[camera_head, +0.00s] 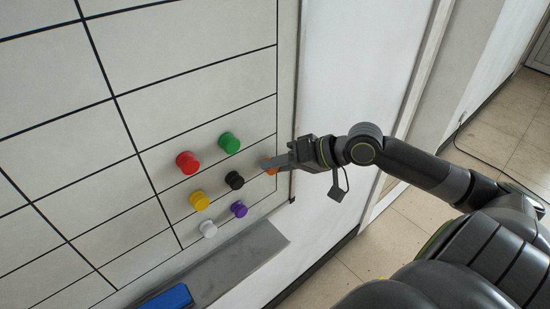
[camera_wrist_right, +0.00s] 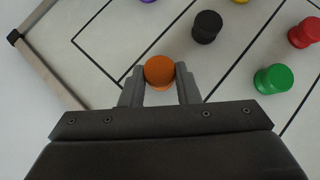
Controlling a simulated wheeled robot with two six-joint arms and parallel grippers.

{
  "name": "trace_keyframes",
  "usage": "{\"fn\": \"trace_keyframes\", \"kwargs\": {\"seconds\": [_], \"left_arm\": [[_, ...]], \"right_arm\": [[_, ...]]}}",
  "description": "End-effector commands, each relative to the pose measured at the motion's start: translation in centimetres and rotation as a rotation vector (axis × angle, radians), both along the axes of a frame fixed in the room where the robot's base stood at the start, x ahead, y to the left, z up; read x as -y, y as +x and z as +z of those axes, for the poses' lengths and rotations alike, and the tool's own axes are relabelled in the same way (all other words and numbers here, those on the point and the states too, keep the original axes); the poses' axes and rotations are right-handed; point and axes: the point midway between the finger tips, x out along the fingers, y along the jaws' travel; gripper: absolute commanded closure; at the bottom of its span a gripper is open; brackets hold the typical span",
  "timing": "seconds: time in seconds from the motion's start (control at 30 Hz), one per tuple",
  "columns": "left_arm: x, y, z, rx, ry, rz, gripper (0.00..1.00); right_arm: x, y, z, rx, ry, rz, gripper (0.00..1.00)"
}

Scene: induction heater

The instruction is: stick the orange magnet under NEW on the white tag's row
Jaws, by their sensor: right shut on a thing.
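The orange magnet (camera_head: 268,164) is at the right edge of the whiteboard (camera_head: 180,85), partly hidden by my gripper in the head view. In the right wrist view the orange magnet (camera_wrist_right: 159,71) sits between the two fingers. My right gripper (camera_head: 272,163) is shut on it; I cannot tell whether the magnet still touches the board. The word NEW and the white tag are not visible in either view. My left gripper is not in view.
Red (camera_head: 188,162), green (camera_head: 229,142), black (camera_head: 234,180), yellow (camera_head: 199,200), purple (camera_head: 239,209) and white (camera_head: 208,228) magnets sit close by on the board. A grey ledge (camera_head: 240,262) below holds a blue block (camera_head: 168,298). Black lines divide the board into cells.

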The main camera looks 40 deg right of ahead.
Motion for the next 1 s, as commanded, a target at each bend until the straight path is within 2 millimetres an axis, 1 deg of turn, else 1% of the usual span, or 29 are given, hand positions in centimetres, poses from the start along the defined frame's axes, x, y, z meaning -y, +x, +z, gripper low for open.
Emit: {"fn": "trace_keyframes", "kwargs": {"seconds": [0.03, 0.1, 1.0], "left_arm": [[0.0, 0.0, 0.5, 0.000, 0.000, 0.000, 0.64], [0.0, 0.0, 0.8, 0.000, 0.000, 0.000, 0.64], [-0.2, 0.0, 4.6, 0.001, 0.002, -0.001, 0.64]], "right_arm": [[0.0, -0.3, 0.2, -0.003, -0.001, 0.000, 0.93], [0.1, -0.7, 0.2, -0.002, -0.001, -0.001, 0.93], [0.4, -5.1, 0.2, -0.002, 0.000, 0.000, 0.93]]}}
